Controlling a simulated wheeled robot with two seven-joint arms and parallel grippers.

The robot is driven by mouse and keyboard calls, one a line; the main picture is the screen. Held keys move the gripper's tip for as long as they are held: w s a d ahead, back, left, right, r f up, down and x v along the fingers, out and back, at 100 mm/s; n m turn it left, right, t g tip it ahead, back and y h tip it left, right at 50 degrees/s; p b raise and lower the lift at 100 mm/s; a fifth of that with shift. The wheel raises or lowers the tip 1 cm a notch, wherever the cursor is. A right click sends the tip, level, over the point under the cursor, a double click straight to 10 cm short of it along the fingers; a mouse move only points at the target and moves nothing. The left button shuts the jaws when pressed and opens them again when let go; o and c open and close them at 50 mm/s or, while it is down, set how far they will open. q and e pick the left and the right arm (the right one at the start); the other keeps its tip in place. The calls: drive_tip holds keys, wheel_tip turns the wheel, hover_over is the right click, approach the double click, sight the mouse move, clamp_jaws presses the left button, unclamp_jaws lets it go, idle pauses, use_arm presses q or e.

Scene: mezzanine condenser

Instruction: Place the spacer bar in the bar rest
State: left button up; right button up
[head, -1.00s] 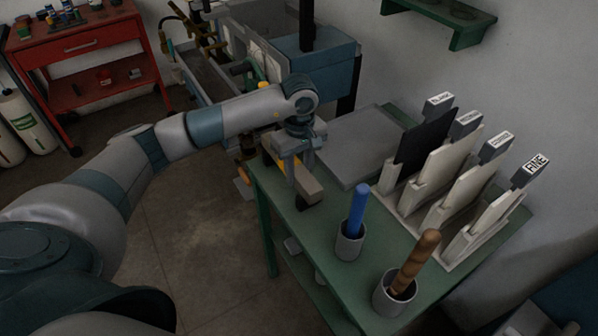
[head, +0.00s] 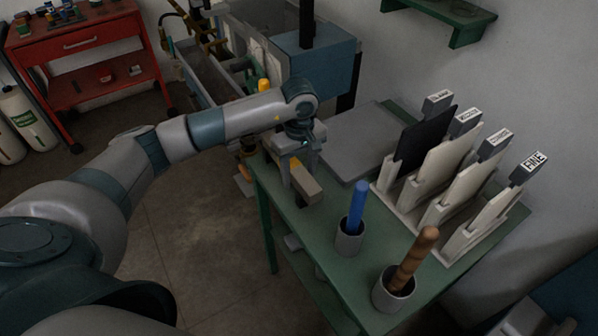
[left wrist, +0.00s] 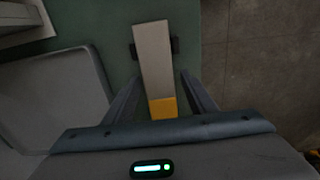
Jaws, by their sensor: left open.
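The spacer bar (head: 307,183) is a beige-grey block with a yellow end, at the near left edge of the green table. In the left wrist view the bar (left wrist: 154,62) runs lengthwise, its yellow end towards my gripper. Dark pieces, seemingly the bar rest (left wrist: 175,46), show on both sides of the bar; the bar hides the rest of it, and I cannot tell how deeply it sits. My left gripper (head: 294,166) is open over the yellow end. Its fingers (left wrist: 160,90) stand apart on either side, with gaps to the bar. My right gripper is not in view.
A blue-handled tool in a cup (head: 349,238) and a brown-handled one in another cup (head: 393,292) stand nearby. A white rack (head: 436,255) holds labelled paddles. A grey tray (head: 362,150) lies behind. A blue-grey machine (head: 325,65) stands beyond the table.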

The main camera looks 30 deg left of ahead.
use_arm(q)
drive_tip(key=shift+r, duration=0.1)
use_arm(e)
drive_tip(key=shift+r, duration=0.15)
use_arm(q)
drive_tip(key=shift+r, duration=0.1)
wheel_tip(320, 180, up, 8)
drive_tip(key=b, duration=0.3)
drive_tip(key=shift+w+f, duration=0.1)
drive_tip(key=shift+f, duration=0.15)
drive_tip(key=shift+r+b, duration=0.7)
drive_tip(key=shift+r, duration=1.4)
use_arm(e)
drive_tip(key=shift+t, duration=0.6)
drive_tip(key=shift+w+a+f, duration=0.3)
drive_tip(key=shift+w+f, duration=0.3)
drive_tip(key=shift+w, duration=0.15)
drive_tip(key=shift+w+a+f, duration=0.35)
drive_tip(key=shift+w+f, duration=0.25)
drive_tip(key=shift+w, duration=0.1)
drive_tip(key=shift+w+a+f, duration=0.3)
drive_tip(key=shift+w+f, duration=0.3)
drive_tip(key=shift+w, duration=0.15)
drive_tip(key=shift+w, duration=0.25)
